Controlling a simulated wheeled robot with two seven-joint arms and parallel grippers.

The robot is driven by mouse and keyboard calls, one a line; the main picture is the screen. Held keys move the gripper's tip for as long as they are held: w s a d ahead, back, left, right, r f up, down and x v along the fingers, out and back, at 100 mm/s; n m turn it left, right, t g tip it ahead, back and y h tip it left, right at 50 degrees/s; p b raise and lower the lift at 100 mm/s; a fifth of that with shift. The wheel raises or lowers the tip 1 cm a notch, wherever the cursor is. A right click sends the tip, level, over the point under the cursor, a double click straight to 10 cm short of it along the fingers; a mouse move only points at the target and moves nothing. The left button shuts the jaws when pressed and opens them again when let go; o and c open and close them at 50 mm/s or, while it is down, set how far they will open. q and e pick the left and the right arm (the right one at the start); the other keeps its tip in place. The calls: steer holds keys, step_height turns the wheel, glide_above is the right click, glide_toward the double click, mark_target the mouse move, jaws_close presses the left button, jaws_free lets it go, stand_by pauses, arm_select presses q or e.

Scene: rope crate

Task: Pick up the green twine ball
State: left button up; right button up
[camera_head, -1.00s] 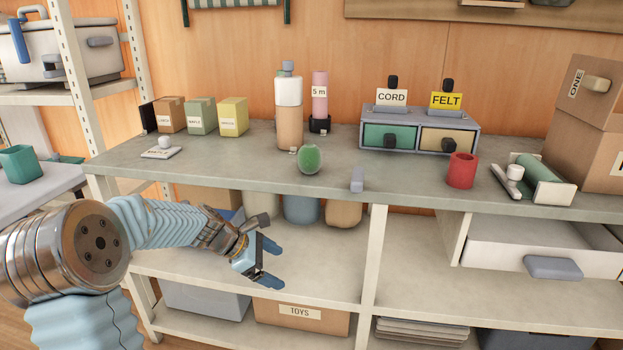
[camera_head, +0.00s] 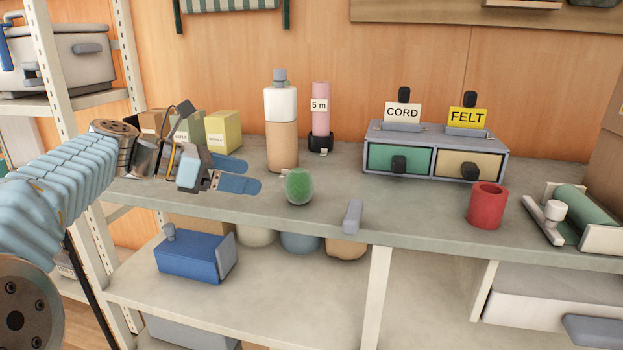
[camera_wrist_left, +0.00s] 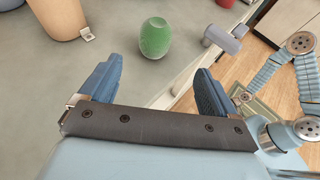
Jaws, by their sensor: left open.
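The green twine ball (camera_head: 299,186) stands on the grey tabletop near its front edge, in front of the tall white-capped bottle (camera_head: 281,130). My left gripper (camera_head: 243,174) is over the tabletop just left of the ball, with its fingers pointing right toward it. It is open and empty. In the left wrist view the ball (camera_wrist_left: 155,38) stands ahead of the two spread blue fingers (camera_wrist_left: 152,88), apart from both, roughly in line with the gap between them. My right gripper is in neither current view.
A small grey block (camera_head: 352,215) lies at the front edge, right of the ball. A red cup (camera_head: 486,206) and a drawer unit (camera_head: 435,154) stand further right. Small boxes (camera_head: 223,132) stand behind my left gripper. The tabletop between ball and red cup is mostly clear.

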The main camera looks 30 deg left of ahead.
mark_target(286, 183)
arm_select(q)
steer(key=x, duration=0.8)
steer(key=shift+w+r+b, duration=0.1)
steer(key=shift+w+b, duration=0.2)
steer(key=shift+b, duration=0.1)
steer(key=x, duration=0.5)
steer(key=shift+w+d, duration=0.1)
steer(key=shift+w, duration=0.35)
steer(key=shift+c, duration=0.4)
steer(key=c, duration=1.3)
step_height(286, 183, up, 10)
steer(key=p, duration=0.3)
